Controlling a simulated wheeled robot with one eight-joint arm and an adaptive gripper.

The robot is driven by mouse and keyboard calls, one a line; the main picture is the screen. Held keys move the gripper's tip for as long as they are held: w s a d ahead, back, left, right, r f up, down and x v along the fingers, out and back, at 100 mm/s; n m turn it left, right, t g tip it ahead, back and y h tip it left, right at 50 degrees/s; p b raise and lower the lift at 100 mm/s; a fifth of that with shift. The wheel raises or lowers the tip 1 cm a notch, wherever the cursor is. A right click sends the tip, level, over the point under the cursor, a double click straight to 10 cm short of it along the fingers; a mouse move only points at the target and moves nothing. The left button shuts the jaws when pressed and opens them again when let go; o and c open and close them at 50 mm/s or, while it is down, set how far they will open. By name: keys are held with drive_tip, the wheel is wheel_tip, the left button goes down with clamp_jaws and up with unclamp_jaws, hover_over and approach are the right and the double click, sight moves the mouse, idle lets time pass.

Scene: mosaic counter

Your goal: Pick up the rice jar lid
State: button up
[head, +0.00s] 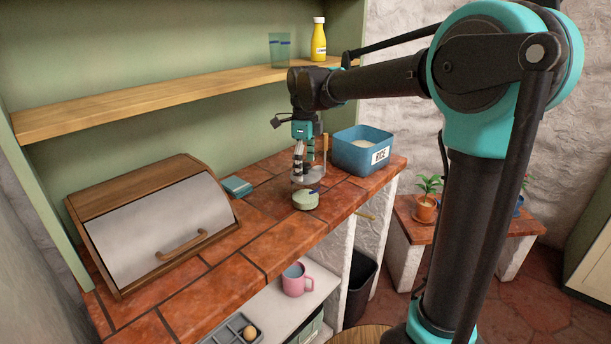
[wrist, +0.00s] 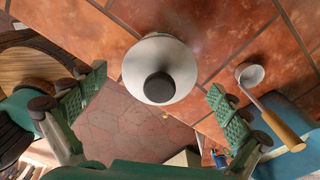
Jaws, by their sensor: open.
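The rice jar lid is a pale round disc with a dark round knob (wrist: 159,87) in the wrist view. It shows in the head view as a greyish disc (head: 312,178) on top of a small jar with a pale green lower part (head: 305,200), near the counter's front edge. My gripper (head: 300,168) is open above it, pointing down. In the wrist view, the green finger pads of my gripper (wrist: 157,80) stand on either side of the lid, apart from it. The jar body is mostly hidden under the lid in that view.
A blue bin labelled RICE (head: 377,153) stands close behind on the right. A small scoop with a wooden handle (wrist: 277,123) is right of the lid. A bread box (head: 150,215) fills the counter's left part. A shelf (head: 150,103) runs above. The tiled counter (head: 240,252) is clear in front.

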drive_tip(key=shift+c, duration=0.5)
drive_tip(key=c, duration=1.6)
drive_tip(key=shift+s, duration=0.1)
drive_tip(key=shift+c, duration=0.2)
